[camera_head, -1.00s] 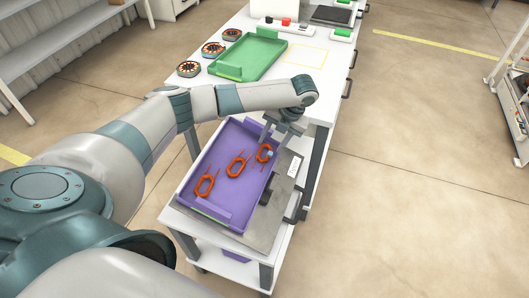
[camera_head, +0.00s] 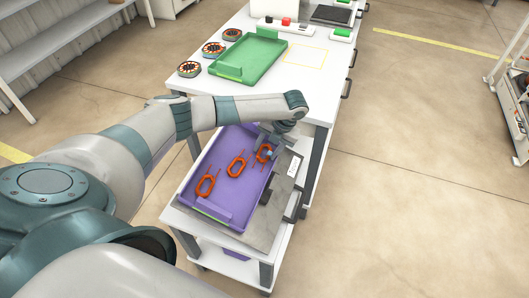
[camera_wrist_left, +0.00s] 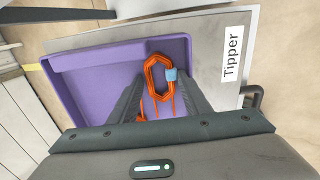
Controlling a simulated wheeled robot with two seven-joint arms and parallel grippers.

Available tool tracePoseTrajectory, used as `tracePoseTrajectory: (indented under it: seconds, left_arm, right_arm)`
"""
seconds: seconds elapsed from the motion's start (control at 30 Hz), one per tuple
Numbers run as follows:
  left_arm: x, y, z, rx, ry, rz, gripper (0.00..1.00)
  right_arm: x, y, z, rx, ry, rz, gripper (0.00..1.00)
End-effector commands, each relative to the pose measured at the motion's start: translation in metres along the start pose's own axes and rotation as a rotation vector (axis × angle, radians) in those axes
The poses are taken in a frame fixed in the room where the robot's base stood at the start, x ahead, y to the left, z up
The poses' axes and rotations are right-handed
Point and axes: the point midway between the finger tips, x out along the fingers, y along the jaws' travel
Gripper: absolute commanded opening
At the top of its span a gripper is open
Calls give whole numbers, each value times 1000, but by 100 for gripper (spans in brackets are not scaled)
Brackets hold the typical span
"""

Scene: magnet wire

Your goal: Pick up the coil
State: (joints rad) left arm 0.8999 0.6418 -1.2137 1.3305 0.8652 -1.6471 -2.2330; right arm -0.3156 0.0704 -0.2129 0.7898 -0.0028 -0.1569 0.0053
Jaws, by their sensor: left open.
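Several orange wire coils lie in a purple tray (camera_head: 213,211). One coil (camera_head: 205,184) is near the front of the tray, one (camera_head: 236,165) is in the middle, and one (camera_head: 262,154) is at the far right end. My left gripper (camera_head: 268,151) is open, low over the far coil. In the left wrist view this coil (camera_wrist_left: 149,79) shows just beyond the fingers (camera_wrist_left: 156,92), with a pale blue patch (camera_wrist_left: 171,74) on its right side. Its wire ends run back between the fingers. My right gripper is out of view.
The purple tray sits on a metal plate labelled "Tipper" (camera_wrist_left: 232,57) on a white cart. Behind it, a white table (camera_head: 300,83) holds a green tray (camera_head: 243,75) and several round stators (camera_head: 189,69). Open floor lies to the right.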

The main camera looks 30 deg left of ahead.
Motion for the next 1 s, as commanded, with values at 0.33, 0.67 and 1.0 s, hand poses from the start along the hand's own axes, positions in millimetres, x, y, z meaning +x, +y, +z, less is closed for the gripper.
tracePoseTrajectory:
  seconds: [0.33, 0.67, 1.0]
  left_arm:
    - [0, 0, 0, 0, 0, 0, 29]
    - [-1, 0, 0, -1, -1, 0, 14]
    - [-22, 8, 2, -2, -4, -1, 14]
  right_arm:
    - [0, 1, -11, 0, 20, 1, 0]
    - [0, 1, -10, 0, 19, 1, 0]
    - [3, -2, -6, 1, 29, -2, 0]
